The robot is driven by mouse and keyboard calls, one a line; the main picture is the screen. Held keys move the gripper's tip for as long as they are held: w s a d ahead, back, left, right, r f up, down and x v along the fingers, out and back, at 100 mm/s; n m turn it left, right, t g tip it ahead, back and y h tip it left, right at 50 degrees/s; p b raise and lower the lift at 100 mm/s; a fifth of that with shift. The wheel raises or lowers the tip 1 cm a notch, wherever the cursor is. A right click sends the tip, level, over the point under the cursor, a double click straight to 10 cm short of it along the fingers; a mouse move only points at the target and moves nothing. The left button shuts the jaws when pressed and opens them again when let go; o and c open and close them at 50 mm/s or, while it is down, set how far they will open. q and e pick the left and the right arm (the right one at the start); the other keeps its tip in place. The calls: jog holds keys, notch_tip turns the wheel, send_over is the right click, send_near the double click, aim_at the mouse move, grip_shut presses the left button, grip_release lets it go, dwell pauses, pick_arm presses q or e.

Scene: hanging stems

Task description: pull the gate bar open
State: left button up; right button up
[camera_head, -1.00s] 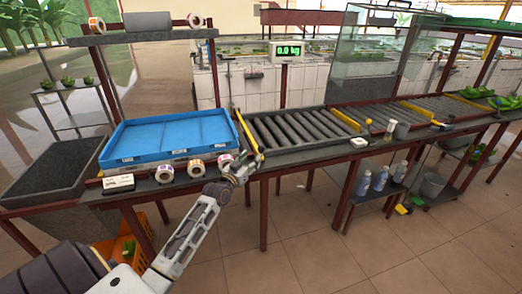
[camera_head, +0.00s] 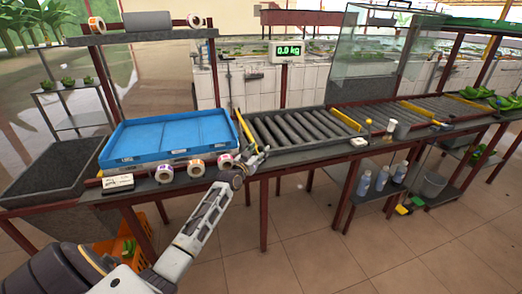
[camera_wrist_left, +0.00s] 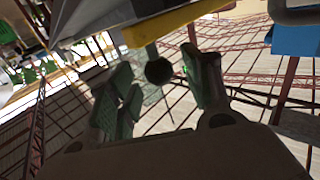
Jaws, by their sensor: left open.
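The gate bar (camera_head: 245,130) is a yellow bar at the left end of the roller conveyor, beside the blue tray. In the left wrist view, the yellow bar (camera_wrist_left: 175,23) crosses the top, with a dark round knob (camera_wrist_left: 158,71) on a short stem below it. My left gripper (camera_head: 256,159) is at the near end of the bar, by the table's front edge. Its greenish fingers (camera_wrist_left: 166,83) are open, one on each side of the knob in the picture. Clear contact with the knob does not show. My right gripper is not in view.
The blue tray (camera_head: 112,152) lies left of the bar, with label rolls (camera_head: 195,168) along the front edge. The roller conveyor (camera_head: 292,130) runs right to another yellow bar (camera_head: 345,118). A scale display (camera_head: 287,50) stands behind. The floor in front is open.

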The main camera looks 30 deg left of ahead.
pick_arm(q)
jog(key=shift+w, duration=1.15)
grip_shut()
